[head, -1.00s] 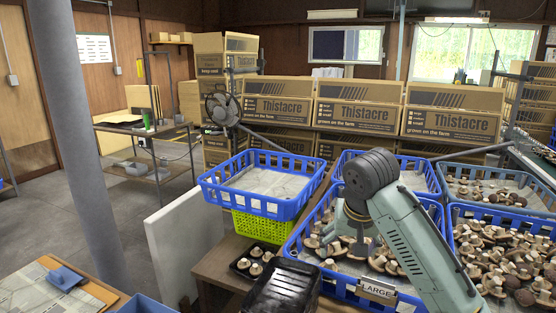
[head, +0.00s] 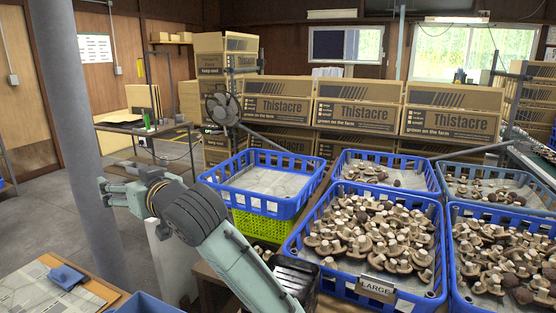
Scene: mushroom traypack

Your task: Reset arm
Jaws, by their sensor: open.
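My arm reaches up and to the left from the bottom middle in the head view. My gripper (head: 112,187) is at its far left end, in front of the grey post. It points left, is open and shows nothing between its fingers. It is clear of the crates. The blue crate labelled LARGE (head: 376,289) stands to the right of my arm, full of brown and pale mushrooms (head: 375,232). My arm covers much of the black tray (head: 296,273) and the white panel.
A paper-lined blue crate (head: 250,206) sits on a green crate (head: 262,226) right of my gripper. More blue crates with mushrooms (head: 505,254) stand at the right. A grey post (head: 72,120) rises behind my gripper. A blue scoop (head: 66,277) lies on the front-left table.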

